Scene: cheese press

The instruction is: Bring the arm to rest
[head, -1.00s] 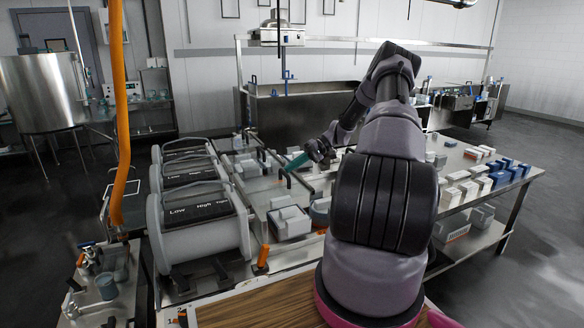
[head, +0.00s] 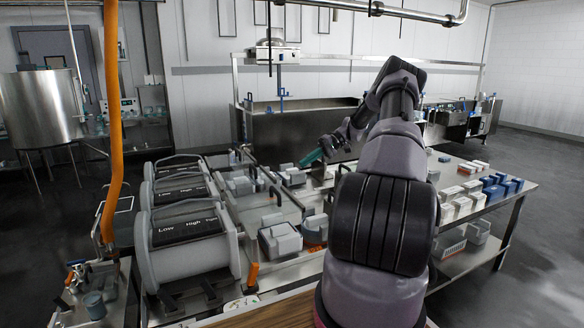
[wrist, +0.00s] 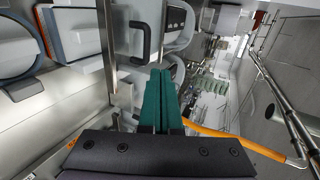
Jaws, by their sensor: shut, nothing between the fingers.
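My arm (head: 380,215) reaches forward from the bottom of the head view, over the steel table. My gripper (head: 310,158) is at its far end, above the middle of the table near the grey moulds. Its green fingers point down and to the left. In the wrist view the green fingers (wrist: 160,100) lie side by side, shut, with nothing between them. A black handle (wrist: 142,40) shows just beyond the fingertips; I cannot tell whether they touch it.
Drum-like grey units (head: 185,235) stand left of the arm. Grey moulds (head: 280,238) lie between them and the arm. White and blue blocks (head: 500,186) sit on the table at right. An orange hose (head: 110,120) hangs at left. A steel vat (head: 295,130) stands behind.

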